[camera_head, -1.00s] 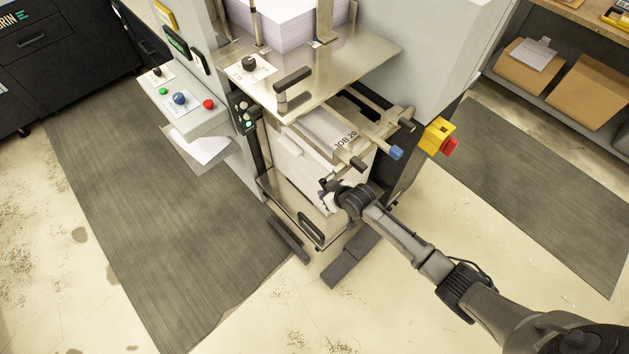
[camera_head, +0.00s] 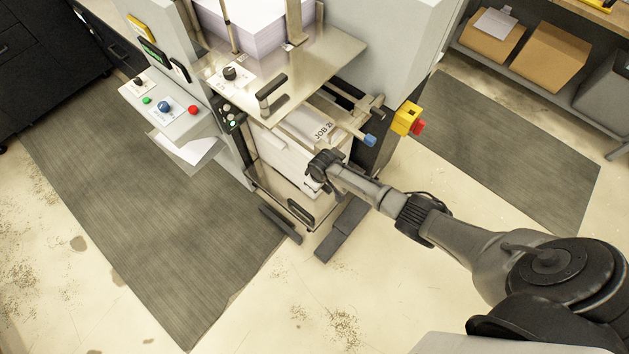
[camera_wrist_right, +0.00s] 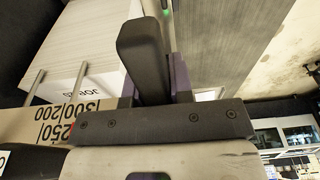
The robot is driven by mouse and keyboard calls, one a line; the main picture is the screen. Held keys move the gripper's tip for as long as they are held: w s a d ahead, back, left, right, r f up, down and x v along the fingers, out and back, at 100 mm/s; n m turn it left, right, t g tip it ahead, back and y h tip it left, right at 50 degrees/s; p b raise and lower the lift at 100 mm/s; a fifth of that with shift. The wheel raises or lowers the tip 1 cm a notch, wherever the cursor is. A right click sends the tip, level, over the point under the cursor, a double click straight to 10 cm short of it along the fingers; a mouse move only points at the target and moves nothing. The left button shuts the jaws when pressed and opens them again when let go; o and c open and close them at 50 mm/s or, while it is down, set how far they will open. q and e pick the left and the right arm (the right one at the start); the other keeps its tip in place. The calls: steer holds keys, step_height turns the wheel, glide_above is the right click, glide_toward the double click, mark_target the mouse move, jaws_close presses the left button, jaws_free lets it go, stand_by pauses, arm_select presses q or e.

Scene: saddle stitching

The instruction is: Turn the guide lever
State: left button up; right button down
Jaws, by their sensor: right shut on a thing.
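A black lever handle (camera_wrist_right: 143,55) stands between the fingers of my right gripper (camera_wrist_right: 153,85) in the right wrist view; I take it for the guide lever. The fingers press on both sides of it, and its lower end is hidden by the gripper body. In the head view my right gripper (camera_head: 321,163) is at the front of the machine's stack bay, beside the sheets marked "JOB". It hides the lever there. My left gripper is not in view.
A blue-tipped rod (camera_head: 369,140) and a yellow box with a red button (camera_head: 408,119) lie close to the right of my gripper. A metal plate (camera_head: 315,65) with a black handle (camera_head: 271,90) overhangs the bay. A stack of sheets (camera_head: 285,160) fills it.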

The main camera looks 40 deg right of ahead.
steer(key=shift+s+f, duration=0.1)
steer(key=shift+s, duration=0.05)
stand_by(0.3)
steer(key=c, duration=1.5)
jaws_free()
steer(key=o, duration=0.5)
step_height(320, 180, up, 14)
steer(key=s+p, duration=0.1)
steer(key=shift+s+d, duration=0.15)
steer(key=shift+s, duration=0.05)
steer(key=shift+c, duration=0.2)
